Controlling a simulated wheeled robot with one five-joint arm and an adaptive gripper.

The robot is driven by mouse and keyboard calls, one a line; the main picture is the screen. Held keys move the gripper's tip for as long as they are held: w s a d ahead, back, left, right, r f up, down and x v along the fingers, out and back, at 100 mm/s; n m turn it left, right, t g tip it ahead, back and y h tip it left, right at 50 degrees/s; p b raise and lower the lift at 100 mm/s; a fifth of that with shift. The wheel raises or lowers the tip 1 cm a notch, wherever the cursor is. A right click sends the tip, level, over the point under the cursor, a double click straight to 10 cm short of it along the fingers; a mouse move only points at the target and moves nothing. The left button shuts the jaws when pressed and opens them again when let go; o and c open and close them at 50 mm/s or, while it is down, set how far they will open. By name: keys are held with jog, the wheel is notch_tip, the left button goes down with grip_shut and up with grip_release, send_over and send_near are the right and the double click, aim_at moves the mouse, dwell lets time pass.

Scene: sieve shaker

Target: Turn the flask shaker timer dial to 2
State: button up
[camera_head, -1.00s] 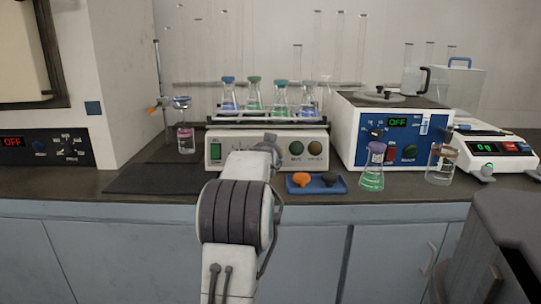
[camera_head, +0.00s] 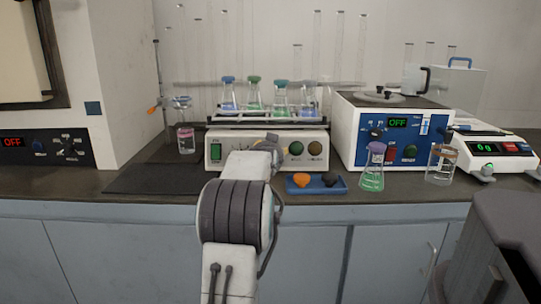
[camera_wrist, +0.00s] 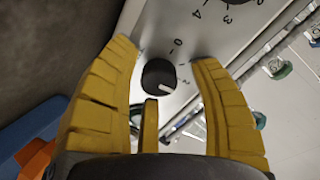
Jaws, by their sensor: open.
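The flask shaker (camera_head: 235,137) is a beige box on the bench with several stoppered flasks on its top platform. In the head view my arm hides part of the panel and most of my gripper (camera_head: 268,142).
A second dial (camera_wrist: 238,3) with printed numbers is close by in the wrist view. A green-liquid flask (camera_head: 372,172) and a blue instrument (camera_head: 410,138) stand right. A dark mat (camera_head: 160,180) lies left.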

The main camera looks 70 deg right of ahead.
jog(key=v, duration=1.2)
jog(key=shift+s, duration=0.1)
dwell(0.6)
